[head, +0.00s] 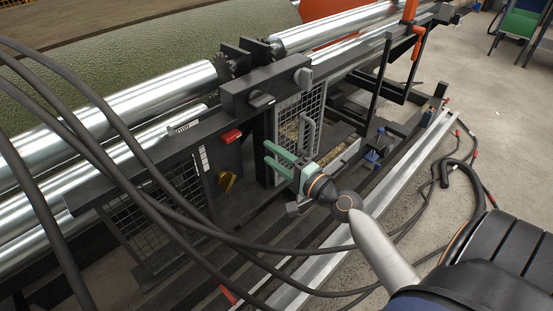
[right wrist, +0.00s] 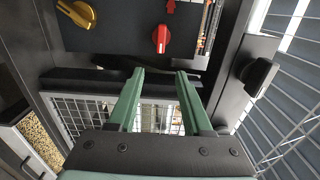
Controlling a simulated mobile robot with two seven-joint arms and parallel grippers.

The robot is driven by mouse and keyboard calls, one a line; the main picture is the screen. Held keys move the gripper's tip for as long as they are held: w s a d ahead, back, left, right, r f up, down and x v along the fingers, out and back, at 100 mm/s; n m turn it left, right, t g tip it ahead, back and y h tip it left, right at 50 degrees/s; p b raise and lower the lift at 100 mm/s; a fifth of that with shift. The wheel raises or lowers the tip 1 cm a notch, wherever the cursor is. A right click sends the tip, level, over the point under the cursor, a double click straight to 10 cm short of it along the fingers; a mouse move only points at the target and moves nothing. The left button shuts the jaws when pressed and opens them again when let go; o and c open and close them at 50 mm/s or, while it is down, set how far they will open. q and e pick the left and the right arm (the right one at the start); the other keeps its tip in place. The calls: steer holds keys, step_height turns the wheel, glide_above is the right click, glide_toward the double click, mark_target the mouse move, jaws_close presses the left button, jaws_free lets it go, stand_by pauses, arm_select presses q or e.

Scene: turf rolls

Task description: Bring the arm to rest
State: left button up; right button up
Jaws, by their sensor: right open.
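My right arm (head: 385,250) reaches in from the lower right of the head view, stretched toward the side of a roller machine. My right gripper (head: 268,153) has two green fingers, held apart with nothing between them. It is in front of the machine's mesh guard, to the right of a dark control panel. In the right wrist view, the open gripper (right wrist: 159,73) points toward the dark panel (right wrist: 115,48), which has a yellow knob (right wrist: 78,14) and a red knob (right wrist: 161,38). I cannot tell any contact. My left gripper is not in view.
Shiny rollers (head: 130,97) and green turf (head: 140,60) lie along the machine. Dark cables (head: 130,185) cross the left foreground. A mesh guard (head: 312,100) and a black knob (right wrist: 259,76) are close to the gripper. Concrete floor (head: 430,70) is open at the right.

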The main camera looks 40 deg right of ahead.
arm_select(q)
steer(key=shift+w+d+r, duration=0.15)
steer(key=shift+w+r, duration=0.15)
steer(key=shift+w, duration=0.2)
arm_select(e)
steer(key=shift+s+d, duration=0.1)
steer(key=shift+s, duration=0.4)
arm_select(q)
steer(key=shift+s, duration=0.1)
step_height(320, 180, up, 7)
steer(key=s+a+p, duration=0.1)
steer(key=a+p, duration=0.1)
steer(key=p, duration=0.6)
arm_select(e)
steer(key=s+a+f+n+g, duration=0.8)
steer(key=s+a+f+n, duration=0.8)
steer(key=s+n, duration=0.2)
steer(key=shift+s+a+n, duration=0.3)
steer(key=shift+s+n, duration=0.1)
steer(key=shift+s, duration=0.3)
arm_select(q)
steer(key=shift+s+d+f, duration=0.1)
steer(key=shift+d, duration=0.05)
arm_select(e)
steer(key=shift+f+g, duration=0.1)
steer(key=shift+g, duration=0.2)
